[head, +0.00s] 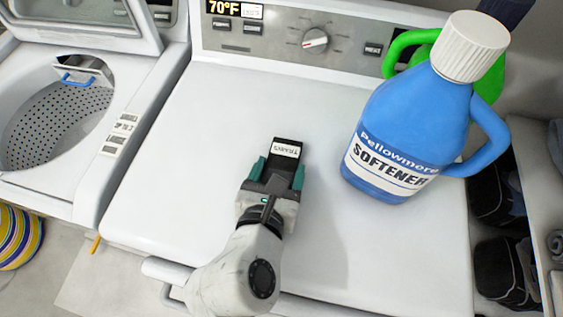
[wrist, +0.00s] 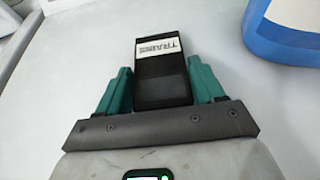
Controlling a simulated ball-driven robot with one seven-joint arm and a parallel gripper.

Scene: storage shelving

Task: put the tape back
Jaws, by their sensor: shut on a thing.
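The tape (head: 286,149) is a small black block with a white label lettered in black. My gripper (head: 278,174) has its two teal fingers on either side of the tape and is shut on it. In the wrist view the tape (wrist: 161,78) sticks out forward between the fingers (wrist: 160,88), label at its far end. The tape is over the white top of the closed machine (head: 190,150). I cannot tell whether it touches that surface.
A blue softener bottle (head: 405,125) with a white cap stands to the right, a green-handled container (head: 405,42) behind it. An open washer (head: 60,115) is at the left. Shelves with dark items (head: 497,270) are at the right. The white top left of my gripper is clear.

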